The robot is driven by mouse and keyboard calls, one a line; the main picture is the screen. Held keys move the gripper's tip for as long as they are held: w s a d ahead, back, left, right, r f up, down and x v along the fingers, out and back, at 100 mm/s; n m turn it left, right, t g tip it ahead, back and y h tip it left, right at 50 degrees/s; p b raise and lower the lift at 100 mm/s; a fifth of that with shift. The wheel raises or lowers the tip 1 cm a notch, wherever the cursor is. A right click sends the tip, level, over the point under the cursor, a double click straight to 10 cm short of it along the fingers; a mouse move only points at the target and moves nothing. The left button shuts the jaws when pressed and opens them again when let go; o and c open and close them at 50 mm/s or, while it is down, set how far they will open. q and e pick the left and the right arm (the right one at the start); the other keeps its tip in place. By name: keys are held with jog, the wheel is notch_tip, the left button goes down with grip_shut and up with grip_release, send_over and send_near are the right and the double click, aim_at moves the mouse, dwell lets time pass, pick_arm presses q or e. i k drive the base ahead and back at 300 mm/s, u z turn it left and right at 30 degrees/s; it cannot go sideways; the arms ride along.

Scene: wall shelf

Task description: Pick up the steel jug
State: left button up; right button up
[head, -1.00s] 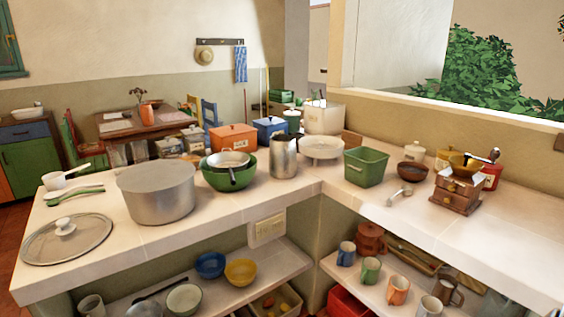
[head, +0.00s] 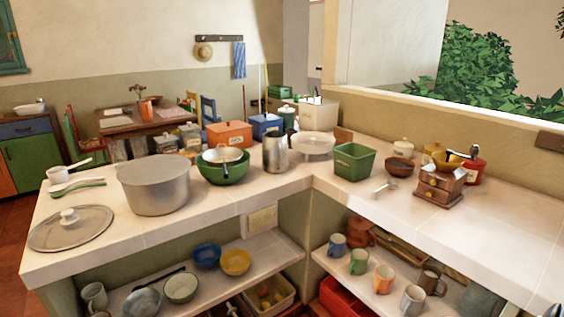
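The steel jug (head: 275,153) stands upright on the white tiled counter, near the inner corner. It is a tall grey metal jug with a handle on its right side. The green bowl with a strainer or pan in it (head: 225,172) stands close to its left, and a white cake stand (head: 315,144) is close to its right. Neither of my grippers is in view.
A green bin (head: 354,162), a brown bowl (head: 399,167) and a coffee grinder (head: 441,186) are on the right counter. The right counter's front (head: 500,240) is clear. Shelves below hold mugs and bowls.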

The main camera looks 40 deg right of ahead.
aim_at(275, 147)
jog(key=u, duration=1.7)
jog(key=k, duration=0.1)
jog(key=z, duration=2.9)
jog(key=i, duration=1.1)
jog(key=u, duration=0.4)
jog(key=i, duration=0.85)
jog(key=u, duration=0.65)
